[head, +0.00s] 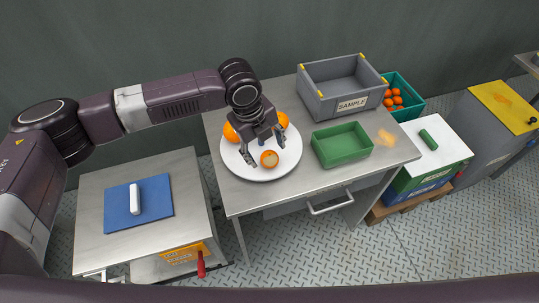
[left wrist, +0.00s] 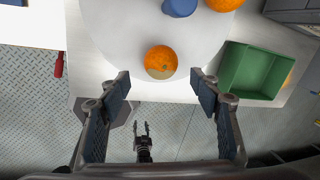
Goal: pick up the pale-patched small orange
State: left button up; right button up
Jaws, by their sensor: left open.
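The pale-patched small orange (head: 269,158) sits near the front of the white round plate (head: 285,168) on the steel table. In the left wrist view the orange (left wrist: 160,58) shows its pale patch on the lower side. My left gripper (head: 265,149) is open and empty above the plate, close to the orange. In the left wrist view, the orange lies a little beyond the line between the left fingertips (left wrist: 162,88), roughly centred. My right gripper (left wrist: 140,130) shows small and low in that view, its fingers apart and empty.
Two other oranges (head: 231,132) (head: 282,120) are on the plate. A blue object (left wrist: 180,7) stands behind the small orange in the wrist view. A green tray (head: 342,158) and a grey sample crate (head: 315,96) stand to the right.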

aim_at(268, 155)
pick_arm(q)
jog(key=x, duration=0.1)
jog(key=p+x, duration=0.1)
jog(key=shift+w+a+f, duration=0.1)
jog(key=shift+w+f, duration=0.25)
jog(key=shift+f, duration=0.05)
jog(key=shift+w+f, duration=0.2)
jog(key=shift+f, duration=0.55)
jog(key=shift+d+f, duration=0.2)
jog(key=shift+f, duration=0.2)
jog(key=c, duration=1)
jog(key=shift+c, duration=1.2)
pick_arm(e)
jog(key=shift+w+d+r, duration=0.1)
jog(key=shift+r, duration=0.7)
